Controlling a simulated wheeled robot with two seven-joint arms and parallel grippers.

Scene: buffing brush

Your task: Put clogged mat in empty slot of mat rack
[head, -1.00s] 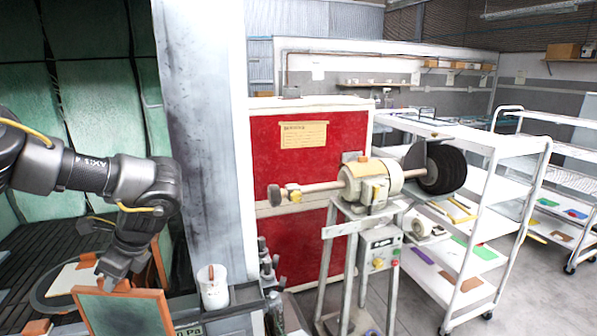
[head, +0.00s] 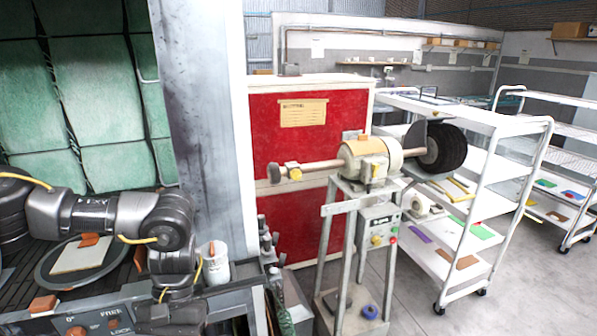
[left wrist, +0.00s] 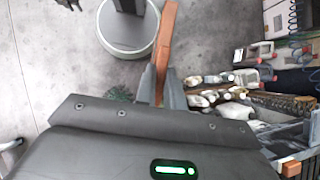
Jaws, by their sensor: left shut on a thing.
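My left gripper (left wrist: 160,92) is shut on a thin orange-brown framed piece (left wrist: 167,38), seen edge-on in the left wrist view. It appears to be the clogged mat; the earlier head view shows an orange frame with a dark green face. In the head view my left gripper is at the bottom edge, in front of the cabinet bench, and the mat is out of the picture below. I cannot make out the mat rack or its empty slot for certain. My right gripper is in neither view.
A round turntable (head: 49,281) with a pale board (head: 80,256) lies in the green-lined cabinet. A white cup (head: 215,268) stands by its post. A buffing machine (head: 368,160) and white shelf trolley (head: 478,170) stand right.

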